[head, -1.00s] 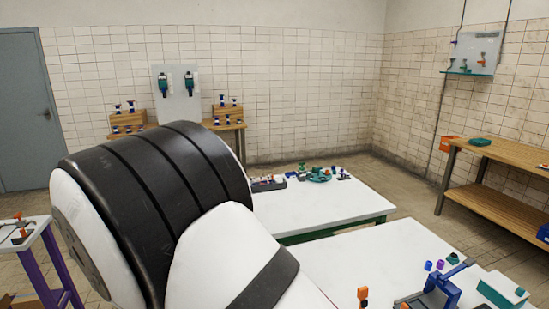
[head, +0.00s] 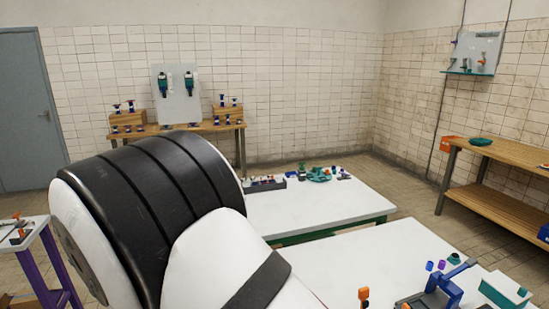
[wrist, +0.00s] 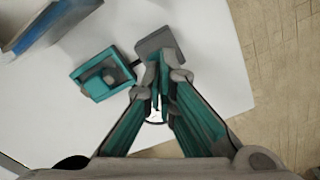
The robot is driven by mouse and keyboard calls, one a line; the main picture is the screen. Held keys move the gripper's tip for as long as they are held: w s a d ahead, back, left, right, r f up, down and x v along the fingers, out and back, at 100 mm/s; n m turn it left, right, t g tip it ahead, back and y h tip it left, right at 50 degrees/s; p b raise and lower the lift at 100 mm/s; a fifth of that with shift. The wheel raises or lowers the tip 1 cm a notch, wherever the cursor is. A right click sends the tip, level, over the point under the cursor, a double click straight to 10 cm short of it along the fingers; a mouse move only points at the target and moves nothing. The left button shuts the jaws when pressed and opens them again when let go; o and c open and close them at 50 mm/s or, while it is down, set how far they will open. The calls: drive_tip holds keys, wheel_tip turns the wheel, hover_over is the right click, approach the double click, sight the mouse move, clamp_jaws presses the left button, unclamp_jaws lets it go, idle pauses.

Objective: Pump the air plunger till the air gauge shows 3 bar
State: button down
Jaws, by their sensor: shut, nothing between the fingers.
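My gripper (wrist: 162,72) is shut with nothing between its teal and grey fingers, low over a white tabletop in the wrist view. Just beyond the fingertips is a dark grey block (wrist: 155,42), partly covered by them; I cannot tell whether they touch it. To its left is a teal square housing (wrist: 98,76) with a raised teal middle, joined to the block by a short dark link. I cannot tell which part is the air plunger. No readable air gauge shows. My gripper is out of the head view, where my arm fills the lower left.
A blue framed device (head: 442,284) and a teal-and-white box (head: 505,291) stand on the near white table (head: 350,262). A blue-grey object (wrist: 48,25) is at the wrist view's upper left. The tabletop's right edge drops to tiled floor (wrist: 285,80).

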drive_tip(key=shift+f+b, duration=0.4)
drive_tip(key=shift+f, duration=0.85)
drive_tip(key=shift+r+p, duration=1.7)
drive_tip(key=shift+r, duration=2.35)
